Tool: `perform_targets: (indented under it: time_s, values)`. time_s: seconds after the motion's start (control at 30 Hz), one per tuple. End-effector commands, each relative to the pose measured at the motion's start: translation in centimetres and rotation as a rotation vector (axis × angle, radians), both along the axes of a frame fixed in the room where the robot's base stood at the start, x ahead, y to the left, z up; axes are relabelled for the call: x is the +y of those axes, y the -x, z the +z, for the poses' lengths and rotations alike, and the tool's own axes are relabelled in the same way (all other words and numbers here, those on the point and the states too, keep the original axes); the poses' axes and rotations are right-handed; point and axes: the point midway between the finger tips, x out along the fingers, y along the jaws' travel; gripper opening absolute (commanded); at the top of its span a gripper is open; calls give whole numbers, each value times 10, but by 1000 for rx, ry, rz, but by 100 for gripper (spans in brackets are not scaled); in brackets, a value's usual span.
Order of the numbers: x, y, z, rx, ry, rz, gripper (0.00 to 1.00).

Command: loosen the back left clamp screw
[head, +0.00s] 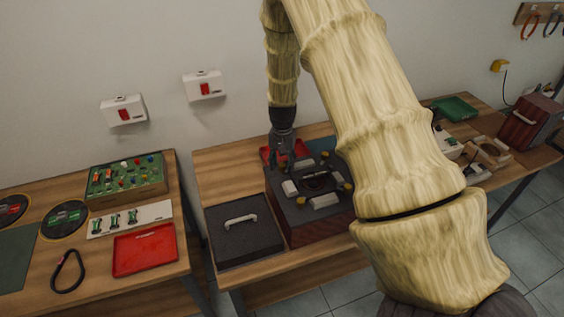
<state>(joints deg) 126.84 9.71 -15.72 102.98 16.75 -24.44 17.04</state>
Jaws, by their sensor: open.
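A hi-fi unit with a dark top and reddish-brown sides (298,232) stands on the middle table. Its top carries a dark round part (318,181), pale blocks (290,188) and small yellow-brown knobs that look like clamp screws. One knob (301,202) is at the front left, and another (347,187) is at the right. My gripper (284,167) points down over the back left corner of the unit. It is open. The back left screw is not clearly visible behind or under the fingers, and I cannot tell whether they touch it. My arm hides the unit's right side.
A dark lid with a pale handle (241,221) lies left of the unit. A red tray (298,150) is behind it. The left table holds a circuit board (126,178) and another red tray (145,250). A gap separates the two tables.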

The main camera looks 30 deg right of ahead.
Motion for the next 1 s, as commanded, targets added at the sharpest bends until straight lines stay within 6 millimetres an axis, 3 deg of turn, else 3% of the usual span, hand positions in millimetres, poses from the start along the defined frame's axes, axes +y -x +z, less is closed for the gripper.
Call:
perform_targets:
  time_s: [0.2,0.43,0.77,1.0]
  values:
    - [0,0,0,0,0,0,42]
    - [0,0,0,0,0,0,1]
    - [0,0,0,1,-1,26,0]
    - [0,0,-1,-1,-2,146,0]
